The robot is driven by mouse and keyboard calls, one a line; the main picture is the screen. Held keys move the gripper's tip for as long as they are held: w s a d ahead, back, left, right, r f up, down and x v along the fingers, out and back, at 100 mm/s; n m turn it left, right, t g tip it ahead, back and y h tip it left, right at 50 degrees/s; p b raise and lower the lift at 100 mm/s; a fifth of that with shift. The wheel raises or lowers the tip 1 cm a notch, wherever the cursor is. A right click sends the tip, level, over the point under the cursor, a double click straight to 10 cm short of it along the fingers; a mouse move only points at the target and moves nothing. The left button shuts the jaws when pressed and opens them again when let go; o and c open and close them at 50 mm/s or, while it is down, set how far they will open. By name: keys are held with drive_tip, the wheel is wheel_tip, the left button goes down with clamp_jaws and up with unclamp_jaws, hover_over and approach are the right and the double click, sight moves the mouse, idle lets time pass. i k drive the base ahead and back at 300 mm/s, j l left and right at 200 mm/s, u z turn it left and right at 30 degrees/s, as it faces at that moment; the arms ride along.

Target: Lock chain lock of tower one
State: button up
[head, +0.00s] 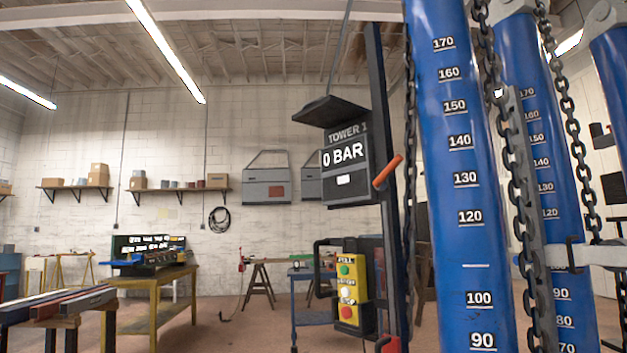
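A dark display box (346,172) reads "TOWER 1" and "0 BAR". It is fixed to a dark upright post (384,120) left of the blue columns. An orange lever handle (388,171) slants up to the right beside the box. A near blue column (465,200) carries a white scale from 90 to 170. Dark chains hang beside it; one chain (520,190) runs down along its right side. A grey arm with a dark hook (574,255) reaches in from the right. I cannot tell which part is the chain lock. My gripper does not show.
A second blue column (535,150) stands behind the near one, with another at the right edge. A yellow button box (349,288) hangs below the display. A yellow workbench (155,290) and a blue table (315,280) stand further back. Open floor lies between them.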

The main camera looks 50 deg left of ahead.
sight(379, 183)
drive_tip(key=u, duration=1)
